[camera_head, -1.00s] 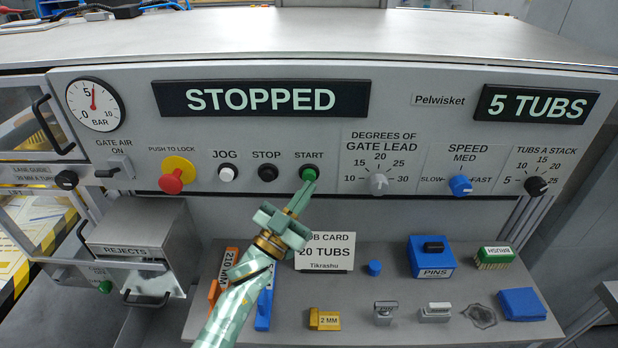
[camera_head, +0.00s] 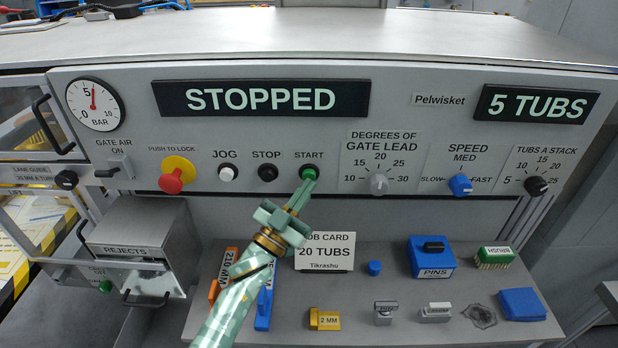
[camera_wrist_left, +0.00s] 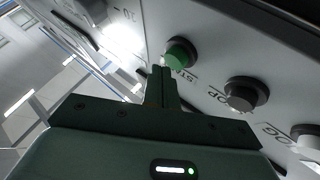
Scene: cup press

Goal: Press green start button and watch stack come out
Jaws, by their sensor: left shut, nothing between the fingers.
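The green START button (camera_head: 309,173) sits on the grey panel in the head view, right of the black STOP button (camera_head: 267,172). My left gripper (camera_head: 306,183) is shut and empty, its fingertips at the lower edge of the green button. In the left wrist view the closed fingertips (camera_wrist_left: 163,72) are right beside the green button (camera_wrist_left: 180,53); I cannot tell whether they touch it. The large display (camera_head: 262,99) reads STOPPED, and the small display (camera_head: 537,104) reads 5 TUBS. No stack is in view. My right gripper is not in view.
Left of STOP are the white JOG button (camera_head: 228,173) and the red push-to-lock button (camera_head: 171,181). Dials for gate lead (camera_head: 379,184), speed (camera_head: 460,186) and tubs a stack (camera_head: 537,187) are to the right. The shelf below holds a job card (camera_head: 325,252) and a blue pins box (camera_head: 431,257).

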